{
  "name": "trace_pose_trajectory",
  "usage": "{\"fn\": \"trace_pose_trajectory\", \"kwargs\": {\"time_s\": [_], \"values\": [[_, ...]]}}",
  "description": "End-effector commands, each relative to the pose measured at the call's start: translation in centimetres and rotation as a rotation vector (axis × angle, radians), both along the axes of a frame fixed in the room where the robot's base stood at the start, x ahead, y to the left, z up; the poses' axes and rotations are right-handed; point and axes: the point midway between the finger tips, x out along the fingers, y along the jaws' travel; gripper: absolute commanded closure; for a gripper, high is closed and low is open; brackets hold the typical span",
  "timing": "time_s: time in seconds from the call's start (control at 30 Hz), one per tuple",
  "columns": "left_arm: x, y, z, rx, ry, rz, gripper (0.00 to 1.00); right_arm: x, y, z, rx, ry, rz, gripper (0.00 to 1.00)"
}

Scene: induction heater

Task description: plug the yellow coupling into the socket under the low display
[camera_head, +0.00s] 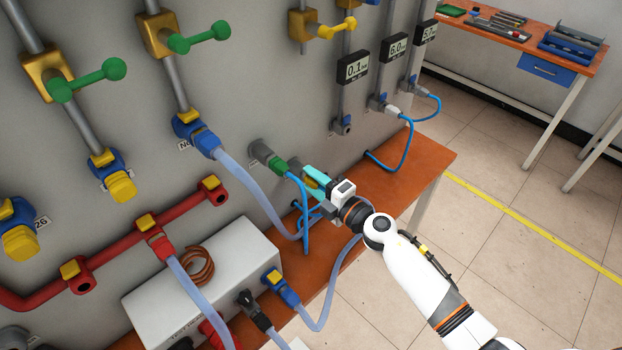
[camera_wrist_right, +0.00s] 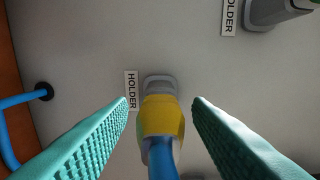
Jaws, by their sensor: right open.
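The yellow coupling (camera_wrist_right: 161,117) with a blue hose sits in a grey holder (camera_wrist_right: 160,84) on the wall in the right wrist view. My right gripper (camera_wrist_right: 160,104) is open, with its teal fingers on either side of the coupling and visible gaps to both. In the head view my right gripper (camera_head: 314,179) is at the wall and mostly hides the coupling. The display reading 0.1 (camera_head: 353,67) is on a pipe above and right of the gripper. The grey socket (camera_head: 343,126) at the pipe's lower end has nothing plugged in. My left gripper is not in view.
A green coupling (camera_head: 277,164) sits in a holder left of the gripper. The displays 6.0 (camera_head: 395,47) and 5.7 (camera_head: 425,33) have white couplings with blue hoses below. Blue hoses hang around the gripper over the orange bench (camera_head: 425,155). A white box (camera_head: 235,270) stands left.

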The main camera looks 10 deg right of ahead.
Motion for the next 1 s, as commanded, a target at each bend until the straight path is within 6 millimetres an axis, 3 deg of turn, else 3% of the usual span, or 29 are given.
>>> {"fn": "trace_pose_trajectory", "kwargs": {"time_s": [0.33,0.63,1.0], "values": [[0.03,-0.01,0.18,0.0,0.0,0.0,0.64,0.01,-0.01,0.02,0.0,0.0,0.0,0.55],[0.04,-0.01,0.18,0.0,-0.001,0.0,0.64,0.0,0.0,0.03,0.0,0.0,0.0,1.0],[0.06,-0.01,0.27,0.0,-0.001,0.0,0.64,-0.62,-0.47,0.06,0.001,-0.001,-0.001,1.0]]}}
